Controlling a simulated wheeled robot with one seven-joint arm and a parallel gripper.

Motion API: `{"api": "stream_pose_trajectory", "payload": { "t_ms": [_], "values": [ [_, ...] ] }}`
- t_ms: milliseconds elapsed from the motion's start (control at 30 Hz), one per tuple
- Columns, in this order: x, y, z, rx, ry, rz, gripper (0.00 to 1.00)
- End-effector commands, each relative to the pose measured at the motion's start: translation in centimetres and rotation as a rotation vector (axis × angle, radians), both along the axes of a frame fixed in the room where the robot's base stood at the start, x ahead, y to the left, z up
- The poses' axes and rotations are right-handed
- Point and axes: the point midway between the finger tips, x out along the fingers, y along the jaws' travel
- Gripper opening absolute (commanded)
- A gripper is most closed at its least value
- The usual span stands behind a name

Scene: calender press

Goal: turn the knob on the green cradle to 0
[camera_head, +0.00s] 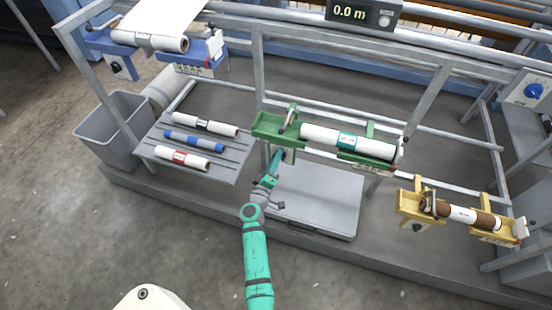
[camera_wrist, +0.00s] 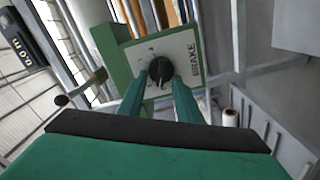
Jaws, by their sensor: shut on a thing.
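The green cradle (camera_head: 264,125) stands at the middle of the frame in the head view and carries a white roll (camera_head: 320,135) with a teal label. In the wrist view its green side (camera_wrist: 115,60) bears a pale plate marked BRAKE (camera_wrist: 188,50) with a black knob (camera_wrist: 160,68). My gripper (camera_wrist: 160,76) is shut on the knob, one green finger on each side of it. In the head view my gripper (camera_head: 277,160) is at the cradle's left end, and the knob is hidden there. The knob's exact setting is too small to read.
A yellow cradle (camera_head: 408,208) with a brown roll is at the right. A blue cradle (camera_head: 205,50) is at the upper left. A shelf (camera_head: 222,170) with several rolls and a grey bin (camera_head: 100,135) are left. A display (camera_head: 350,12) reads 0.0 m.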

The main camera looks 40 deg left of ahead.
Motion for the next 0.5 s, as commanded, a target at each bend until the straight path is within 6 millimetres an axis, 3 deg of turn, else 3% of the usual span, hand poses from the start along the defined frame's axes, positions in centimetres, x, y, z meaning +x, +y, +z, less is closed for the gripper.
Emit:
{"api": "stream_pose_trajectory", "payload": {
  "t_ms": [500],
  "values": [
    [-0.08, 0.18, -0.34, -0.233, -0.074, 0.001, 0.09]
  ]
}}
